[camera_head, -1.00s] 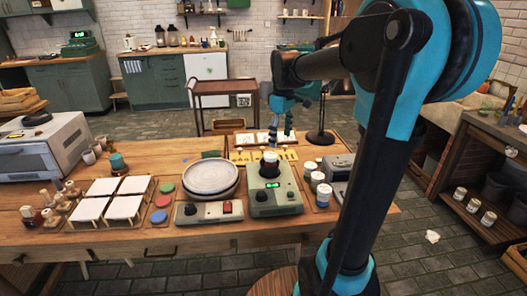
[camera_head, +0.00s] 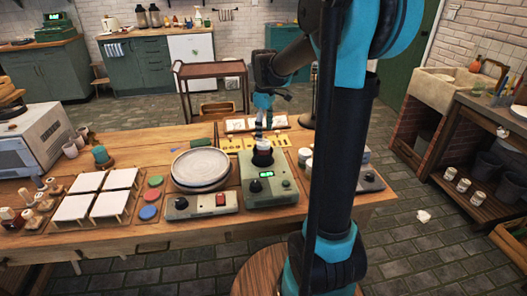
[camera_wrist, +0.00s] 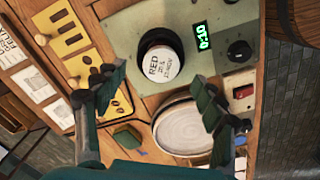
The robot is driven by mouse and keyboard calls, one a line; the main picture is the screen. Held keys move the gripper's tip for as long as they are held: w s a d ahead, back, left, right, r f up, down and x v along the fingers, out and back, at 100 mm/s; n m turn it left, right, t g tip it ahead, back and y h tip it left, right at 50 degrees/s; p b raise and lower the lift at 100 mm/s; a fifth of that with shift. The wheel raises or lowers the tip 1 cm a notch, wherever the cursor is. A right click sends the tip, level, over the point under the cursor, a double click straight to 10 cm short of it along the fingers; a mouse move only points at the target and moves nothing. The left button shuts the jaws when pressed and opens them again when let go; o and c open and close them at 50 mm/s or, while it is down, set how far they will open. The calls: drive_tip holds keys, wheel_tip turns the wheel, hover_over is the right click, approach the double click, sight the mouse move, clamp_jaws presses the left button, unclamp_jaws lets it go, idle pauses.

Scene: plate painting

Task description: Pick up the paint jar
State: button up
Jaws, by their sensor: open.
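The paint jar (camera_wrist: 160,65) has a white lid lettered "RED" and sits in a dark round holder on a green device (camera_wrist: 125,25) with a lit green display. In the head view the jar (camera_head: 262,145) stands upright on this device (camera_head: 285,185). My gripper (camera_wrist: 157,88) is open and empty, its two fingers spread apart just short of the jar in the wrist view. In the head view my gripper (camera_head: 264,128) is at the jar's far side, close to its top. I cannot tell whether a finger touches it.
A stack of grey plates (camera_head: 200,168) and a low control box (camera_head: 202,203) are left of the device. White-lidded jars (camera_head: 305,156) stand to its right, partly hidden by my arm. A yellow tool panel (camera_head: 236,143) lies behind.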

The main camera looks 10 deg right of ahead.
sight(264, 143)
drive_tip(key=shift+a+f, duration=0.2)
drive_tip(key=shift+f, duration=2.9)
drive_tip(key=c, duration=1.5)
drive_tip(key=shift+o, duration=0.2)
drive_tip(key=shift+r, duration=0.15)
